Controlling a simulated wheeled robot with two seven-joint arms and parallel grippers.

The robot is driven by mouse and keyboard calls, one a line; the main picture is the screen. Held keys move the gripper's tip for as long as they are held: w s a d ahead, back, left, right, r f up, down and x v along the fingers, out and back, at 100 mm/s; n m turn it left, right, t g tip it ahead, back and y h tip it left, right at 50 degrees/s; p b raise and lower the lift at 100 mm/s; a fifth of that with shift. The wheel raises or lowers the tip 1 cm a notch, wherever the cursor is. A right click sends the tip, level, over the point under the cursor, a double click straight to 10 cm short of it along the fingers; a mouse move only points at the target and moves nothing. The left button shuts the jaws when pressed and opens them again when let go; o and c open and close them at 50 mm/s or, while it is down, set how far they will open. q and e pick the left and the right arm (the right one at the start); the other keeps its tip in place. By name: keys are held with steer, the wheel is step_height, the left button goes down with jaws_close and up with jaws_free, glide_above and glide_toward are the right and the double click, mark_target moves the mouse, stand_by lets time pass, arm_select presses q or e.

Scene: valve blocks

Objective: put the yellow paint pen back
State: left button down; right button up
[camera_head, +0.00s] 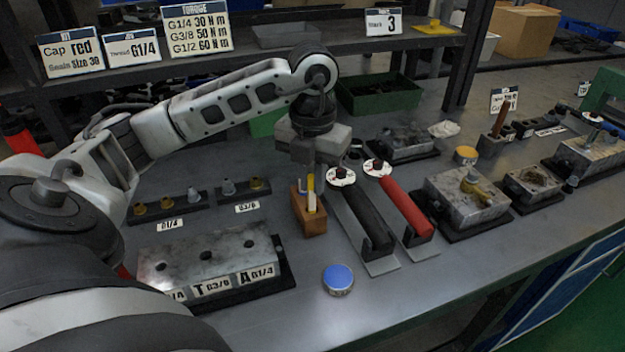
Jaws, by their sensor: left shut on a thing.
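The yellow paint pen (311,188) is upright, directly below my left gripper (313,168), which is shut on its upper part. The pen's lower end overlaps the small wooden holder (313,224) on the bench. I cannot tell whether it is inside the holder or just in front of or above it. A whitish pen-like thing (295,196) shows at the holder's left side. The gripper body hides the top of the yellow pen. My right gripper is not in view.
Black-handled (362,213) and red-handled (405,207) tools lie just right of the holder. A metal valve block (208,262) stands front left, and a blue-lidded tin (338,279) sits in front. Racks of fittings (170,206) lie to the left. A green bin (378,95) stands behind.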

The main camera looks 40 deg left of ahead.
arm_select(q)
steer(key=shift+f, duration=0.1)
steer(key=c, duration=1.4)
jaws_free()
steer(key=shift+c, duration=0.2)
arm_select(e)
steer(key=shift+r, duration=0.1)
arm_select(q)
steer(key=shift+r, duration=0.45)
step_height(320, 180, up, 12)
steer(key=p, duration=0.3)
steer(key=shift+f, duration=0.2)
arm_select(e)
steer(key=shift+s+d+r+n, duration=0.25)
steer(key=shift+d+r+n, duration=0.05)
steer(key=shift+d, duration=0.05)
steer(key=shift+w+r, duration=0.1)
